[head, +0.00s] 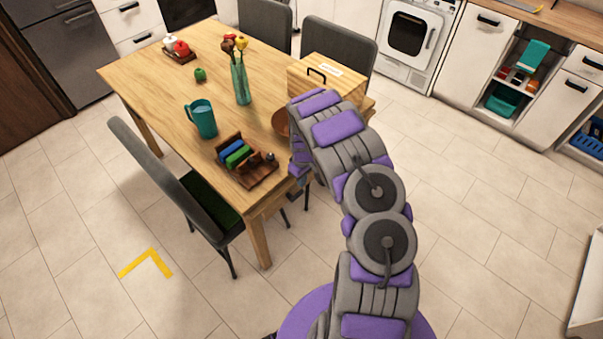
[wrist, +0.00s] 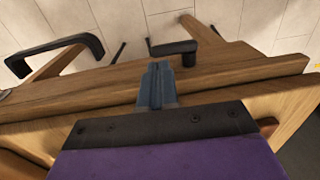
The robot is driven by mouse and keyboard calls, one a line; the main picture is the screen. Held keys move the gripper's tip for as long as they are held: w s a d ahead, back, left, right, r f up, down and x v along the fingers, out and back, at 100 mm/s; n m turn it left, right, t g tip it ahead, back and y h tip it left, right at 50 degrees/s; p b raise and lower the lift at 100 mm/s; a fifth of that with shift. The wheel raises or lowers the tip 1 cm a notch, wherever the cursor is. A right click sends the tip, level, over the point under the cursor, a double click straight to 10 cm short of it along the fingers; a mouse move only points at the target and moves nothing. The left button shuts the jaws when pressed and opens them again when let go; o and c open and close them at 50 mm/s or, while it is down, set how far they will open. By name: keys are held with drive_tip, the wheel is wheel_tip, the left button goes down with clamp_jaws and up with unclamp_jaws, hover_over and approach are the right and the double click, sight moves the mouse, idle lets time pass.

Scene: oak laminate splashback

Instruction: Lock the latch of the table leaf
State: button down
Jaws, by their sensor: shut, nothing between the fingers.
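The wooden table (head: 150,90) stands left of my arm in the head view. In the wrist view its edge boards (wrist: 240,75) run across the picture. A short black lever (wrist: 175,47), which looks like the latch, sits just beyond the edge. A larger curved black handle (wrist: 60,50) is to its left. My gripper (wrist: 157,68) is shut and empty, its blue-grey fingertips over the edge and close to the lever; I cannot tell if they touch it. In the head view my arm hides the latch and most of the gripper.
On the table are a teal mug (head: 201,119), a vase with flowers (head: 240,82), a wooden rack (head: 247,165) and a box with a black handle (head: 335,75). A grey chair (head: 165,175) stands at the near side. The tiled floor (head: 480,180) at right is clear.

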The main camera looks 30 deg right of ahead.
sight(303, 190)
drive_tip(key=f, duration=0.3)
drive_tip(key=f+b, duration=0.1)
drive_tip(key=shift+s+a+f, duration=0.1)
drive_tip(key=shift+a+f, duration=0.05)
drive_tip(key=shift+a, duration=0.1)
drive_tip(key=shift+d+y+p, duration=0.2)
drive_tip(key=shift+y+p, duration=0.1)
drive_tip(key=shift+p, duration=0.2)
drive_tip(key=y+p, duration=0.1)
drive_tip(key=f+g+y+p, duration=0.1)
drive_tip(key=p, duration=0.1)
drive_tip(key=shift+d, duration=0.3)
drive_tip(key=shift+w+d+f+p, duration=0.25)
drive_tip(key=shift+f+p, duration=0.3)
drive_tip(key=shift+p, duration=0.3)
drive_tip(key=shift+f+p, duration=0.75)
drive_tip(key=shift+f, duration=0.6)
drive_tip(key=shift+r+p, duration=0.5)
drive_tip(key=shift+r, duration=0.35)
